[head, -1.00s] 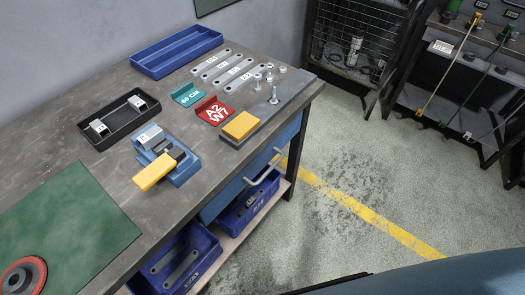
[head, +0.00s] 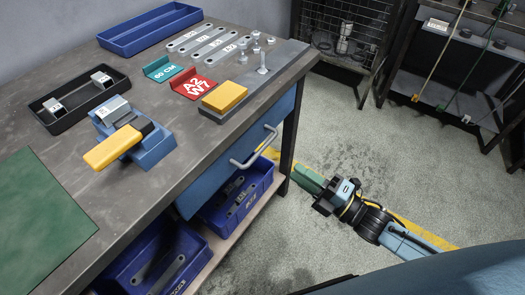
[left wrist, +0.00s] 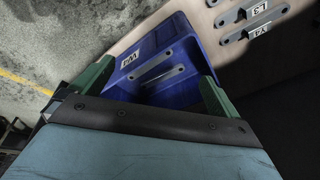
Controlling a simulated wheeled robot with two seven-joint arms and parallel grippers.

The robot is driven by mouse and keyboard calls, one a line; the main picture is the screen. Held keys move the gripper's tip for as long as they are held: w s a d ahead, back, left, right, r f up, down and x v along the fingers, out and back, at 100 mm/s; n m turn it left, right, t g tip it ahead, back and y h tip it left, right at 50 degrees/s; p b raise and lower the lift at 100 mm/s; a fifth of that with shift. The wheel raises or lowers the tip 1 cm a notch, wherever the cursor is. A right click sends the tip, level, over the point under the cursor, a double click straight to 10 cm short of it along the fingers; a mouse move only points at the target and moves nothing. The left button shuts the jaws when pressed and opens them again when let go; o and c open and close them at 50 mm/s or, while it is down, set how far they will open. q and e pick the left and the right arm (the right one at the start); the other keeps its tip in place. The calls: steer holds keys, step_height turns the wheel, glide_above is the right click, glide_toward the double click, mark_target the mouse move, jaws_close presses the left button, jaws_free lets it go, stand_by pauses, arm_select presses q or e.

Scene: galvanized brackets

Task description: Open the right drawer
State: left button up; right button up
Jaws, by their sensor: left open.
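The right drawer (head: 222,173) is a blue front under the right end of the bench top, and it looks shut. Its silver bar handle (head: 256,149) stands out from the front.
Blue bins (head: 237,192) stand on the shelf below the drawer. The bench top (head: 135,185) carries a blue tray (head: 150,28), a black tray (head: 80,97), a yellow-handled tool (head: 118,147), signs and brackets.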

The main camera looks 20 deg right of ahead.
mark_target(263, 147)
steer(key=b+x, duration=0.1)
steer(key=x, duration=1.1)
steer(key=shift+f+b, duration=0.1)
steer(key=shift+b, duration=0.3)
arm_select(q)
steer(key=d+r, duration=0.1)
steer(key=w+r, duration=0.1)
steer(key=d+r, duration=0.1)
steer(key=r, duration=0.1)
steer(key=shift+w+d+r, duration=0.1)
steer(key=shift+w+d, duration=0.1)
steer(key=shift+d, duration=0.1)
steer(key=shift+t, duration=0.3)
arm_select(e)
jaws_close()
